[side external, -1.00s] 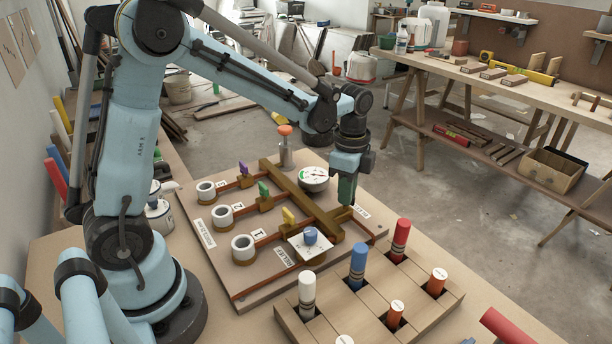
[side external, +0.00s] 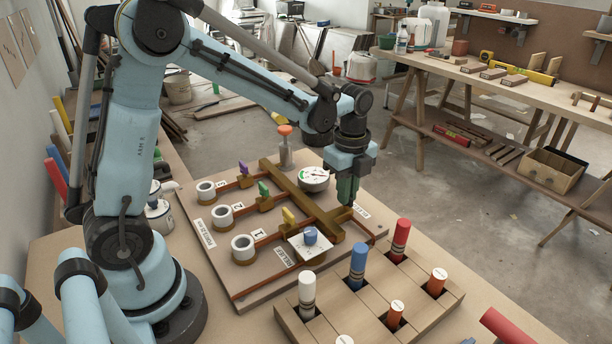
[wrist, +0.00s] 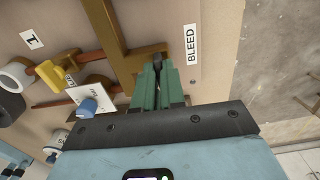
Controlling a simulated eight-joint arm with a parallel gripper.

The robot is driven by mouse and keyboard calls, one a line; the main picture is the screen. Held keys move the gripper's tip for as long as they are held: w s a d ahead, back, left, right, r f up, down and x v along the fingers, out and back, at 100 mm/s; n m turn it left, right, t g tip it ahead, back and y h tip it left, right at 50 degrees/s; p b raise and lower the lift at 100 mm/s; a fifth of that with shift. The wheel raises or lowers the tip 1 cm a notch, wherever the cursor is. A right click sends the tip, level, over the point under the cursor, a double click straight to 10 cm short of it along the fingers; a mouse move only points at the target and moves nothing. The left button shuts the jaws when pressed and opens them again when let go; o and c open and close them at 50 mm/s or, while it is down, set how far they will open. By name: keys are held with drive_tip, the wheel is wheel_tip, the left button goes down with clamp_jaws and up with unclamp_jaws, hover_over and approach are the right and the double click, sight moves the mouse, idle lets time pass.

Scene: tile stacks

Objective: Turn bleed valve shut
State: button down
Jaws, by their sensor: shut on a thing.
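The pipe board (side external: 230,283) lies on the bench, with a thick brass-coloured manifold bar (side external: 290,190) across it. The BLEED label (wrist: 192,44) is beside the bar's near-right end in the wrist view. My gripper (side external: 346,203) points down at that end of the bar. In the wrist view my gripper's green fingers (wrist: 160,72) are shut on a small dark piece next to the BLEED label, which I take for the bleed valve handle. The fingers hide most of it, so its angle cannot be told.
Yellow (side external: 289,215), green (side external: 264,189) and purple (side external: 243,168) valve handles stand on the branch pipes. A blue knob (side external: 310,236) sits on a white plate. A round gauge (side external: 314,175) is behind my gripper. A wooden block with coloured cylinders (side external: 375,300) is in front.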

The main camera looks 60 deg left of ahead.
drive_tip(key=c, duration=1.2)
unclamp_jaws()
drive_tip(key=shift+r, duration=0.15)
wheel_tip(320, 180, up, 12)
drive_tip(key=shift+f, duration=0.1)
drive_tip(key=s+f+n+t, duration=0.1)
drive_tip(key=s+n+t, duration=0.1)
drive_tip(key=s+n, duration=0.2)
drive_tip(key=s+d+f+n+t, duration=0.1)
drive_tip(key=s+f+n+t, duration=0.1)
drive_tip(key=n, duration=0.6)
drive_tip(key=s+f+n+t, duration=0.1)
drive_tip(key=s+n+t, duration=0.2)
drive_tip(key=s+n, duration=0.2)
drive_tip(key=shift+s+d+f+n, duration=0.25)
drive_tip(key=shift+s+f+n, duration=0.1)
drive_tip(key=shift+n, duration=0.25)
